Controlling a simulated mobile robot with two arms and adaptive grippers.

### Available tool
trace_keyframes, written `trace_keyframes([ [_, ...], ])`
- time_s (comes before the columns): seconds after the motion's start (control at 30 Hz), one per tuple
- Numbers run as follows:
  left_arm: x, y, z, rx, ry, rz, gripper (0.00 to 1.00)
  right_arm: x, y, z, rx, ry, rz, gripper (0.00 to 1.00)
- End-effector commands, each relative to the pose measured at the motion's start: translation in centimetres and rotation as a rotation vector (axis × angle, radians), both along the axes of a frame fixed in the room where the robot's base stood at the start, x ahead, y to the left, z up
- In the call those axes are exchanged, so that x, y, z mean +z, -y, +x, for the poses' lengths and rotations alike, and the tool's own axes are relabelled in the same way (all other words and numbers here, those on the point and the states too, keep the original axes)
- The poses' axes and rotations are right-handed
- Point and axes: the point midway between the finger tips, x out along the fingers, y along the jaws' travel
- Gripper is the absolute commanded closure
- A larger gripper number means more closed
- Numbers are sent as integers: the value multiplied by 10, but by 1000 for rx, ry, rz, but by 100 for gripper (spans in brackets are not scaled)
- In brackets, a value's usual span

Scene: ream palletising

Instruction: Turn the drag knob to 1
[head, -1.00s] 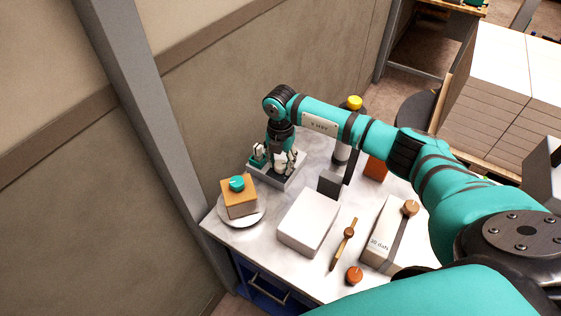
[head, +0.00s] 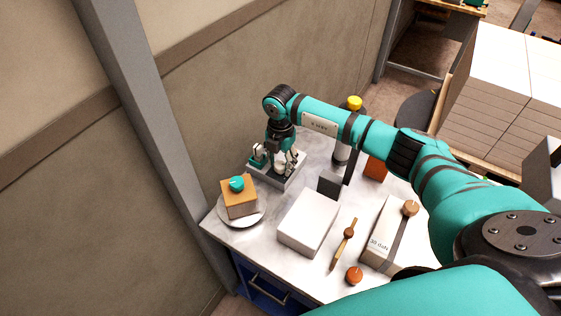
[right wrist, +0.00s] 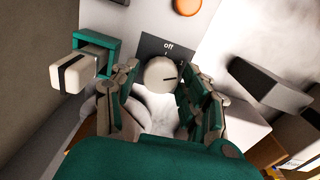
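The drag knob (right wrist: 159,76) is a round pale dial on a dark plate (right wrist: 150,46), which reads "off" above the knob. In the head view the knob (head: 280,169) shows partly below my right gripper (head: 276,160), on a pale grey base (head: 291,181). My right gripper, also in the right wrist view (right wrist: 166,88), is open, with one finger on each side of the knob and gaps between. My left gripper is not in view.
A plate (head: 262,214) with an orange-brown block (head: 238,202) stands at the counter's left. A white box (head: 308,222), a brass-coloured bar (head: 343,245), an orange knob (head: 354,275) and a strapped pack (head: 385,235) lie nearer. A yellow-topped cylinder (head: 354,103) stands behind my arm.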

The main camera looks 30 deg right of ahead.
Motion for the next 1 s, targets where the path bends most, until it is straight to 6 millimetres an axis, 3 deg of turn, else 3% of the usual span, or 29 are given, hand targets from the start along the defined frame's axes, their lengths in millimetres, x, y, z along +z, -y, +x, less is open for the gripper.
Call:
trace_keyframes([
  [0.1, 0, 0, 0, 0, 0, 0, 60, 0, 0, 0, 1, -1, 0, 39],
  [0.47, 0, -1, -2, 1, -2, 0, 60, 8, 0, 0, 2, 1, 1, 39],
  [1.0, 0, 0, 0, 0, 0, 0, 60, 107, 0, 0, 1, 1, 1, 39],
])
